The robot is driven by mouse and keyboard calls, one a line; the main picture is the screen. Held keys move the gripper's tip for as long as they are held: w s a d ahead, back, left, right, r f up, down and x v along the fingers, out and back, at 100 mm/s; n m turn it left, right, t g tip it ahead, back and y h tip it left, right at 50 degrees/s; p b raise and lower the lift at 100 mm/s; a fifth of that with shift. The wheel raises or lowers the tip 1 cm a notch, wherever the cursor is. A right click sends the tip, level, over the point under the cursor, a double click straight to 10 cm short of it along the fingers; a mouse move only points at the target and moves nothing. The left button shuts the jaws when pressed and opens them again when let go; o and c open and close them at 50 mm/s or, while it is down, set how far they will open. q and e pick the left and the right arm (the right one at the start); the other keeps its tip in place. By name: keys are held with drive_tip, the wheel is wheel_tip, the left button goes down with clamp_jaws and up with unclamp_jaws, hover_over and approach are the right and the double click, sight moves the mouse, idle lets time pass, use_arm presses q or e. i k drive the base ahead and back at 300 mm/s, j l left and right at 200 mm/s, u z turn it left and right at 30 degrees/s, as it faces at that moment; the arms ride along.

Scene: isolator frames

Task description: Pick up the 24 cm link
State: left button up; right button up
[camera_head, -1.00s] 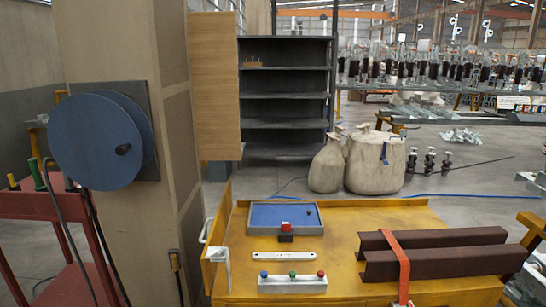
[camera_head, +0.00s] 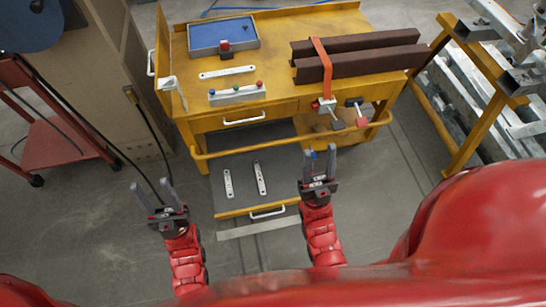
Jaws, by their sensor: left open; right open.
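Three pale flat links with holes show in the head view. One link (camera_head: 227,72) lies on the yellow workbench top. Two more lie side by side in a low open drawer: a left link (camera_head: 228,183) and a right link (camera_head: 260,177), which looks slightly longer. I cannot read which is the 24 cm one. My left gripper (camera_head: 152,186) is open and empty, left of the drawer. My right gripper (camera_head: 320,151) is open, right of the drawer links, near the bench front. A small blue thing shows near its fingers; I cannot tell whether it is between them.
The workbench (camera_head: 280,32) carries a blue tray (camera_head: 205,37), a white block (camera_head: 237,95) with coloured knobs, and brown beams (camera_head: 365,60) under an orange strap. Clamps (camera_head: 361,115) hang at the front right. A red cart (camera_head: 55,145) stands left. Grey floor is free between cart and drawer.

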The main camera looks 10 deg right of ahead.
sight(207, 76)
drive_tip(key=k+l, duration=0.25)
drive_tip(key=k, duration=0.2)
drive_tip(key=k+l, duration=0.25)
drive_tip(key=k, duration=0.25)
drive_tip(key=k+j+u, duration=0.1)
drive_tip(key=k+u, duration=0.2)
drive_tip(key=k, duration=0.25)
drive_tip(key=k+j+u, duration=0.25)
drive_tip(key=k, duration=0.3)
drive_tip(key=i+l+u, duration=0.1)
drive_tip(key=u, duration=0.35)
drive_tip(key=i+l+u, duration=0.1)
drive_tip(key=l+u, duration=0.45)
drive_tip(key=u, duration=0.35)
drive_tip(key=l+u, duration=0.3)
drive_tip(key=u, duration=0.15)
drive_tip(key=l, duration=1.2)
drive_tip(key=k+l, duration=0.15)
drive_tip(key=l, duration=2.25)
drive_tip(key=k+l, duration=0.15)
drive_tip(key=l, duration=1.05)
